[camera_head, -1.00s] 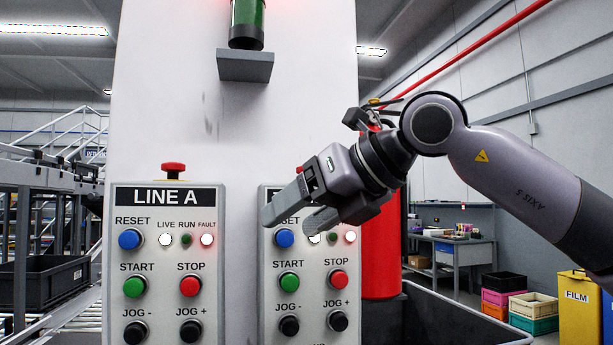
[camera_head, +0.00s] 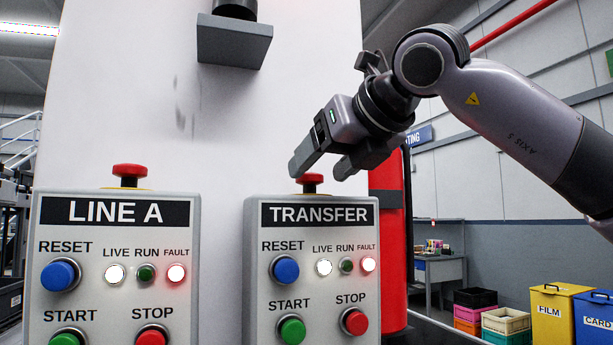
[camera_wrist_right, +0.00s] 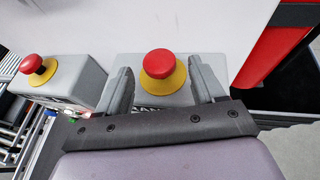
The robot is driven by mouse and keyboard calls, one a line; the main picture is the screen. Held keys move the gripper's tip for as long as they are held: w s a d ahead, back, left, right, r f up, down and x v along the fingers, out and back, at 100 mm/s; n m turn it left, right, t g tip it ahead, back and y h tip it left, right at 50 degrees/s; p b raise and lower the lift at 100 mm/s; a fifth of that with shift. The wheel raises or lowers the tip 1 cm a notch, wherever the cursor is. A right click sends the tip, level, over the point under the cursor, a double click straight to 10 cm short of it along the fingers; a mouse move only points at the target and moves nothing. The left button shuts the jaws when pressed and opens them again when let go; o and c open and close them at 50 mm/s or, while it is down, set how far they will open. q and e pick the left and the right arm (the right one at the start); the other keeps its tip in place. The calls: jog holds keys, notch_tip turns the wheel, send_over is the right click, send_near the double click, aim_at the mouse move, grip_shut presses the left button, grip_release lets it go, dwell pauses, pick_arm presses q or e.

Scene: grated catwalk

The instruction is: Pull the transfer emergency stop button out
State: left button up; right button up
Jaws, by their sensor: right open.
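The transfer control box (camera_head: 312,260) stands on the right of the two boxes in the head view. Its red mushroom emergency stop button (camera_head: 310,181) is on its top. In the right wrist view the red button (camera_wrist_right: 159,64) sits on a yellow base, between the two open fingers. My right gripper (camera_head: 320,167) is open and empty around the button's position, with fingers pointing down-left in the head view. One finger is at each side of the button in the wrist view (camera_wrist_right: 158,85), apart from it. My left gripper is not in view.
The LINE A box (camera_head: 115,265) with its own red emergency stop (camera_head: 130,174) stands to the left. A grey bracket (camera_head: 234,42) juts from the white column above. A red cylinder (camera_head: 388,240) stands behind at right. Coloured bins (camera_head: 552,312) are farther right.

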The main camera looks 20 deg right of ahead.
aim_at(310, 179)
jog(key=shift+p+x, duration=0.4)
jog(key=shift+x, duration=1.8)
jog(key=c, duration=1.1)
jog(key=shift+o, duration=0.2)
jog(key=shift+r+p, duration=0.35)
jog(key=shift+r, duration=0.55)
jog(key=o, duration=1.1)
jog(key=shift+c, duration=0.2)
